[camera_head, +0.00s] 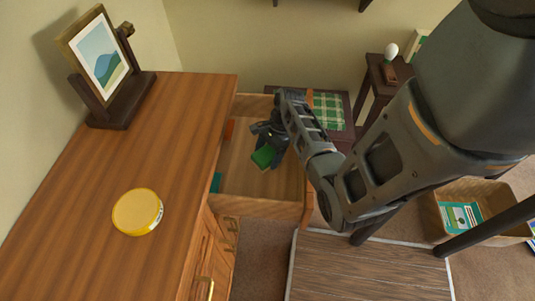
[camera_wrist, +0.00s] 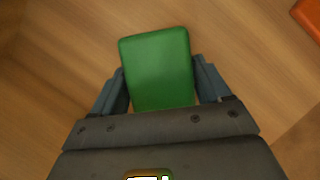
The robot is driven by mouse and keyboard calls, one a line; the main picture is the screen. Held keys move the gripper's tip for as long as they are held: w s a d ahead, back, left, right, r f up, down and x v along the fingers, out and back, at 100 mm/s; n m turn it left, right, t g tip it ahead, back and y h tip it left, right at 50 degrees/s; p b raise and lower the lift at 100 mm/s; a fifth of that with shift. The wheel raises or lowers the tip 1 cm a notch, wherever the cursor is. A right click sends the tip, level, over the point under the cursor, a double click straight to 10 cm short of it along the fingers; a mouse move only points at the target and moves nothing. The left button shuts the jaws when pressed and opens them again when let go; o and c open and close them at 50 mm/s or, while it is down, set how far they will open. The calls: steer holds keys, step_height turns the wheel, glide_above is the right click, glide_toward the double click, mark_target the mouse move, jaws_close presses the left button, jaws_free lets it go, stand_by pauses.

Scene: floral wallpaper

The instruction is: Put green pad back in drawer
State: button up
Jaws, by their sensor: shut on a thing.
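The green pad (camera_head: 263,157) is between the fingers of my gripper (camera_head: 270,148), which is shut on it. In the wrist view the green pad (camera_wrist: 157,68) fills the space between the two fingertips of my gripper (camera_wrist: 162,88), with the wooden drawer bottom behind it. The open drawer (camera_head: 262,207) extends from the right side of the wooden dresser. My gripper and the pad appear over or inside the drawer; whether the pad touches the bottom I cannot tell.
An orange item (camera_head: 229,130) and a teal item (camera_head: 216,182) lie at the drawer's left side. The orange item also shows in the wrist view (camera_wrist: 309,16). A yellow round tin (camera_head: 138,212) and a picture frame (camera_head: 101,62) stand on the dresser top (camera_head: 185,130). A box (camera_head: 440,212) stands at right.

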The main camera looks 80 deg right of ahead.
steer(key=o, duration=1)
steer(key=shift+f, duration=0.1)
steer(key=v, duration=1.2)
steer(key=shift+p, duration=0.3)
